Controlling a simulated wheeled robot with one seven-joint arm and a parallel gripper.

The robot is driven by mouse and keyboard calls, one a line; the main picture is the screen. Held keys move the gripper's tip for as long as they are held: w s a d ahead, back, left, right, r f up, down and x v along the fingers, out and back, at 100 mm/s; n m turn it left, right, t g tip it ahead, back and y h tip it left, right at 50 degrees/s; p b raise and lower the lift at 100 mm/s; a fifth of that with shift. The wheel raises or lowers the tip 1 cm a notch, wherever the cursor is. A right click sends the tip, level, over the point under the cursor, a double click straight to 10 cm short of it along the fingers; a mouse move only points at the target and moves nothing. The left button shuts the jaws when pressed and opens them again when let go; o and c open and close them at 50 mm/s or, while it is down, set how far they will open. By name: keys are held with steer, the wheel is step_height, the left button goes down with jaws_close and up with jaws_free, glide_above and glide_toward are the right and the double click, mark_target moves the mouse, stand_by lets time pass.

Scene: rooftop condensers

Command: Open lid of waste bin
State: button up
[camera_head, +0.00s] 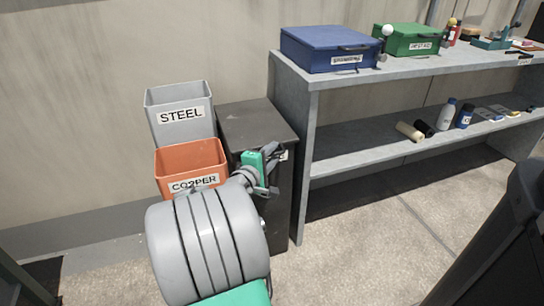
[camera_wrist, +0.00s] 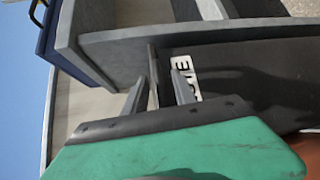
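The waste bin (camera_head: 283,205) is a dark grey box between the sorting bins and the shelf. Its flat lid (camera_head: 255,122) looks closed in the head view. My gripper (camera_head: 274,154) is at the bin's upper front edge, near a white label. In the wrist view my gripper (camera_wrist: 158,85) has its two grey fingers apart. A thin dark edge, apparently the lid's lip (camera_wrist: 153,72), lies between them, with gaps on both sides. The label (camera_wrist: 186,78) on the dark bin front is partly hidden by a finger. Contact with the lip cannot be told.
A grey STEEL bin (camera_head: 180,137) and an orange COPPER bin (camera_head: 190,160) stand left of the waste bin. A grey shelf (camera_head: 308,150) stands close on its right, with a blue box (camera_head: 318,55) and green box (camera_head: 405,42) on top. Open floor (camera_head: 370,240) lies before the shelf.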

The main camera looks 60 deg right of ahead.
steer(key=shift+c, duration=0.3)
jaws_close()
stand_by(1.0)
